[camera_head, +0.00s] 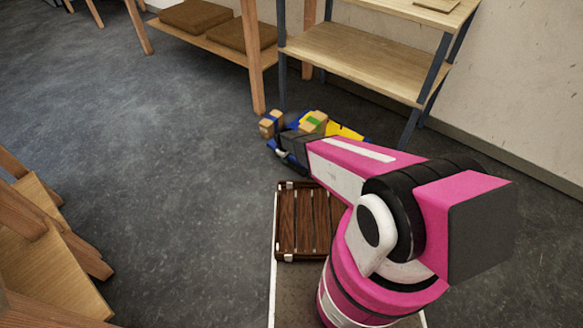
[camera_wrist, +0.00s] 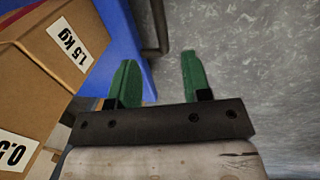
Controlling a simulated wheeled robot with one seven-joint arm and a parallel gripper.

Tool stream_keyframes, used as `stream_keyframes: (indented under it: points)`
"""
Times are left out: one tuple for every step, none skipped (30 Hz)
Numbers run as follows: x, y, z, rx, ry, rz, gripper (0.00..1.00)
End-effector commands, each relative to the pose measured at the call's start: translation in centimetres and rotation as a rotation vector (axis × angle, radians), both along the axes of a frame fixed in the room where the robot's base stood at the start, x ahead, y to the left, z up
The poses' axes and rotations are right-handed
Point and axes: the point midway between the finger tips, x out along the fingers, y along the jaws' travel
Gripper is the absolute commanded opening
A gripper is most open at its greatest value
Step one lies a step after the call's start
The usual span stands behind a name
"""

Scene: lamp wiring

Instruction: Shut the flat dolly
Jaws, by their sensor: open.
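A blue part, which looks like the flat dolly (camera_wrist: 118,25), shows beside my gripper in the wrist view, with a dark bent tube (camera_wrist: 160,28) at its edge. In the head view, blue and yellow parts lie on the floor beyond my arm, partly hidden by it; I cannot make out the dolly's full shape or whether it is folded. My gripper (camera_wrist: 158,82) has two green fingers standing apart, with nothing between them. The left finger overlaps the blue part in the picture; I cannot tell whether they touch.
Cardboard boxes with weight labels (camera_wrist: 45,85) stand close left of my gripper. A wooden shelf unit (camera_head: 365,62) and a bench with brown cushions (camera_head: 205,45) stand behind. A slatted brown wooden case (camera_head: 300,225) lies near my arm's base. Grey floor (camera_head: 150,150) is clear at left.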

Motion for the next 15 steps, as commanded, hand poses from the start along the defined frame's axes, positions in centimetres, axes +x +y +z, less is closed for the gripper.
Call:
stream_keyframes:
  points:
    - [0.2, -0.1, -0.7, -0.001, 0.000, -0.001, 0.44]
    - [0.3, -0.1, -1.1, 0.000, 0.001, -0.001, 0.44]
    - [0.3, -0.2, -1.6, -0.001, 0.002, -0.001, 0.44]
    - [0.4, -0.2, -2.0, -0.001, 0.002, -0.001, 0.44]
    - [0.5, -0.2, -2.5, -0.001, 0.002, -0.001, 0.44]
    - [0.7, -0.3, -3.2, -0.001, 0.002, -0.002, 0.44]
    - [0.8, -0.4, -3.7, 0.000, 0.000, -0.002, 0.44]
    - [0.8, -0.4, -4.3, 0.000, 0.000, -0.002, 0.44]
    - [0.9, -0.5, -5.0, -0.001, 0.002, -0.002, 0.44]
    - [1.0, -0.6, -5.6, -0.001, 0.002, -0.002, 0.44]
    - [1.1, -0.7, -6.1, -0.001, 0.002, -0.002, 0.44]
    - [1.2, -0.8, -6.7, -0.001, 0.002, -0.003, 0.44]
    - [1.3, -0.8, -7.2, -0.001, 0.001, -0.003, 0.44]
    - [1.4, -0.9, -7.7, 0.000, 0.000, -0.003, 0.44]
    - [1.4, -0.9, -8.2, 0.000, 0.000, -0.003, 0.44]
